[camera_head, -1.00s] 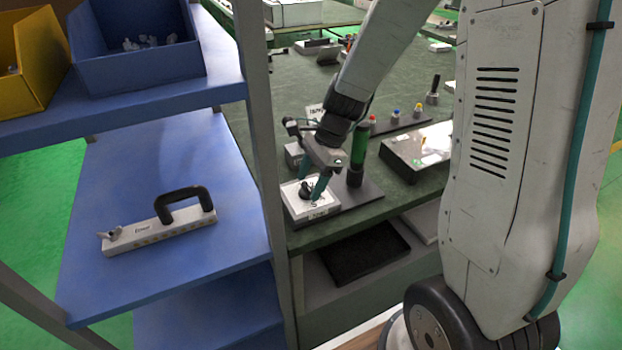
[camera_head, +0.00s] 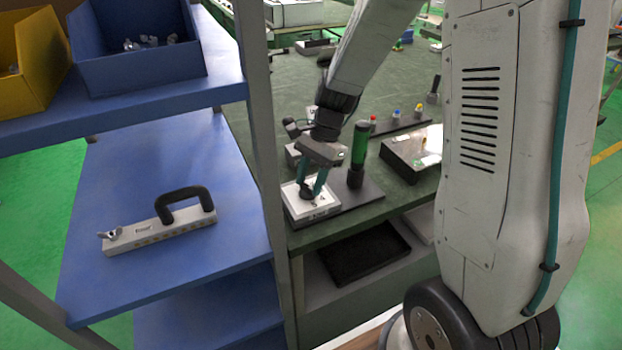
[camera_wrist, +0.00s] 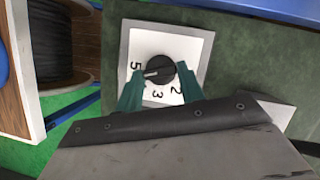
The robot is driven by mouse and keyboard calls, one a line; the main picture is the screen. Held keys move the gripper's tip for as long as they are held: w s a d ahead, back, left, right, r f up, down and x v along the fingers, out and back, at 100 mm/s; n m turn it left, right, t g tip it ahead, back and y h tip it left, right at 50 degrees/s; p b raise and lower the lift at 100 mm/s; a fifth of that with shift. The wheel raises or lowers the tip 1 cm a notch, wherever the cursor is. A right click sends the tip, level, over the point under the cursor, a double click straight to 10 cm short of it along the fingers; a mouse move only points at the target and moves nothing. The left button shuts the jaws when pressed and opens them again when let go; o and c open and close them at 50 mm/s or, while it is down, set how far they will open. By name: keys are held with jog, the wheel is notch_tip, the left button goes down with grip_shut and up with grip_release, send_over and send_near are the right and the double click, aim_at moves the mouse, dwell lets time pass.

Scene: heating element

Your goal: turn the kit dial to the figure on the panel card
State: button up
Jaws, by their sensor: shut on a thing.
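The kit dial is a round black knob (camera_wrist: 160,70) on a white square plate (camera_wrist: 205,45) in the wrist view. The figures 5, 3 and 2 show around it, and others may be hidden by my gripper. A pale mark on the knob points left, just below the 5. My gripper (camera_wrist: 160,82) has its teal fingers on either side of the knob and is shut on it. In the head view my gripper (camera_head: 311,192) reaches down onto the white-topped dial box (camera_head: 323,212), largely covering the knob. I cannot make out a figure on any panel card.
A dark green cylinder (camera_head: 360,143) stands close right of my gripper. A black-framed tray (camera_head: 400,160) and a row of coloured knobs lie beyond it. A blue shelf unit (camera_head: 200,265) with bins and a black-handled bar (camera_head: 165,233) stands left, its post close to the bench.

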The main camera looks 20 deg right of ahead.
jog(key=n, duration=0.2)
jog(key=n+g, duration=0.1)
jog(key=n, duration=0.1)
jog(key=shift+w+a+h, duration=0.1)
jog(key=shift+w+h, duration=0.1)
jog(key=shift+h, duration=0.2)
jog(key=n+g+h, duration=0.1)
jog(key=n, duration=0.2)
jog(key=shift+w+a+n, duration=0.1)
jog(key=shift+n, duration=0.2)
jog(key=n, duration=0.2)
jog(key=n+h, duration=0.1)
jog(key=n, duration=0.1)
jog(key=n+h, duration=0.1)
jog(key=n, duration=0.1)
jog(key=shift+a+g, duration=0.25)
jog(key=shift+g, duration=0.15)
jog(key=o, duration=1)
jog(key=v, duration=0.7)
jog(key=shift+w+r, duration=0.25)
jog(key=shift+r, duration=0.1)
